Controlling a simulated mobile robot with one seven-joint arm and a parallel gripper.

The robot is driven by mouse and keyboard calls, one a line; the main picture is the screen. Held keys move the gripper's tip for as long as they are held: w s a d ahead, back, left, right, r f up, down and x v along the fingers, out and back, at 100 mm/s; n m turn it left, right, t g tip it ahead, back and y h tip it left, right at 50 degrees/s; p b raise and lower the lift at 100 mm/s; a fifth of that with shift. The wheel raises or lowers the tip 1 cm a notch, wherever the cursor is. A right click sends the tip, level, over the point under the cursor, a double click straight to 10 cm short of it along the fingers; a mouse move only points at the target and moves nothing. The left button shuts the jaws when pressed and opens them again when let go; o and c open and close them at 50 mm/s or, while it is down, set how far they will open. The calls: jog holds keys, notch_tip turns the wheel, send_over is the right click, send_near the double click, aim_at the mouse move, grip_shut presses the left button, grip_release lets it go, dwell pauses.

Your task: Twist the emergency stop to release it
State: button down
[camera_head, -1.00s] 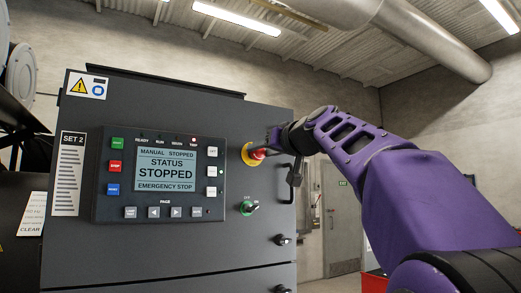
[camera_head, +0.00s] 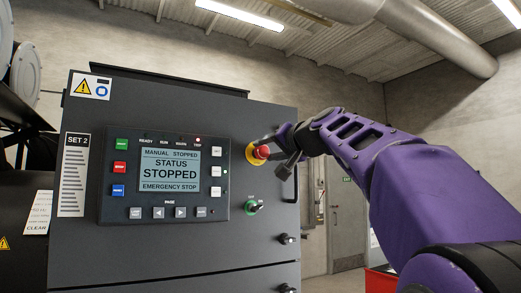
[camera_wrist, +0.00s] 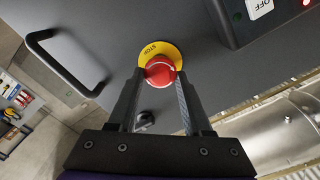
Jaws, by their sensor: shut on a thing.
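The emergency stop is a red mushroom button (camera_head: 261,152) on a yellow round plate (camera_head: 251,153), on the dark cabinet front right of the display. In the wrist view the red button (camera_wrist: 160,70) sits between my two dark fingers, with the yellow plate (camera_wrist: 158,47) marked STOP behind it. My gripper (camera_wrist: 160,82) is shut on the button, one finger at each side. In the head view my gripper (camera_head: 272,147) reaches it from the right, partly hidden by my own wrist. The display (camera_head: 170,169) reads MANUAL STOPPED, STATUS STOPPED, EMERGENCY STOP.
A dark door handle (camera_wrist: 62,60) stands out from the cabinet near my gripper. The SET 2 control panel (camera_head: 165,212) has several buttons. A grey door (camera_head: 346,225) is behind at the right.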

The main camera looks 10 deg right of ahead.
jog(key=shift+c, duration=1.7)
grip_release()
jog(key=shift+s, duration=0.15)
